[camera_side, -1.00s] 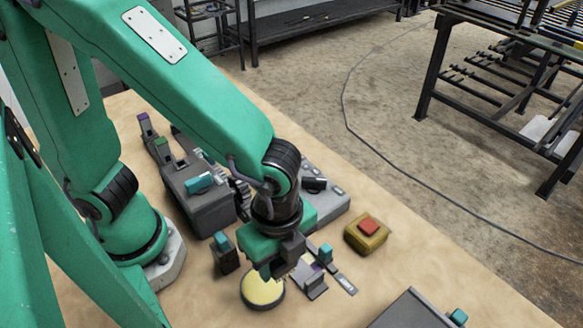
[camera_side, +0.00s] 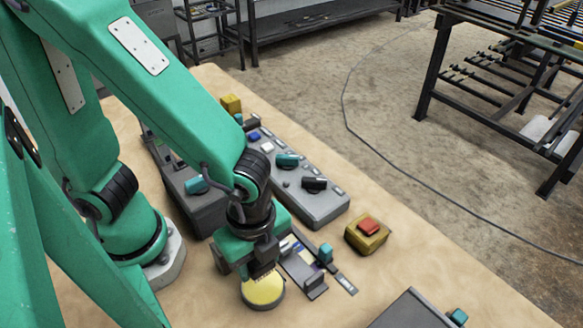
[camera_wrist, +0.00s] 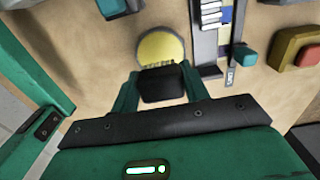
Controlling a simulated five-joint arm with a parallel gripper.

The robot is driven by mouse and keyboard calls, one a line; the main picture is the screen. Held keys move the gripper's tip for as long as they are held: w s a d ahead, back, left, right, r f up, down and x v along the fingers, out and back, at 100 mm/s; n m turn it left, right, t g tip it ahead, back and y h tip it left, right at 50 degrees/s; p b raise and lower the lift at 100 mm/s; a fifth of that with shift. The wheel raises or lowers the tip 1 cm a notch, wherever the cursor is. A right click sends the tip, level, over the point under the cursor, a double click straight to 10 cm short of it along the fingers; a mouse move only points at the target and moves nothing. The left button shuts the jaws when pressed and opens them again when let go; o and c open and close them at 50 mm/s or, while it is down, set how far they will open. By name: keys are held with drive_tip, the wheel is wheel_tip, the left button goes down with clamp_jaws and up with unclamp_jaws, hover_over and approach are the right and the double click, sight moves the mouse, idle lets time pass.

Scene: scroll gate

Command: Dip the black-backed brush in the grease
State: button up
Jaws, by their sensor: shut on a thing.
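The grease is a round, shallow dish with a pale yellow surface (camera_side: 263,291); it also shows in the wrist view (camera_wrist: 160,44). My gripper (camera_side: 262,262) is shut on the black-backed brush (camera_wrist: 162,86), whose black back sits between the green fingers in the wrist view. The brush's pale bristles (camera_side: 262,274) point down over the back part of the dish. The bristle tips appear at or very near the yellow surface; I cannot tell whether they touch.
A grey rack with cards and a teal block (camera_side: 325,253) stands just right of the dish. A yellow block with a red button (camera_side: 368,227) is farther right. A grey panel with knobs (camera_side: 318,206) lies behind. Bare tabletop lies in front of the dish.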

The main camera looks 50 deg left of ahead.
sight(261, 283)
drive_tip(key=shift+f, duration=2)
drive_tip(key=shift+f, duration=0.65)
idle(1.2)
drive_tip(key=shift+r, duration=3.55)
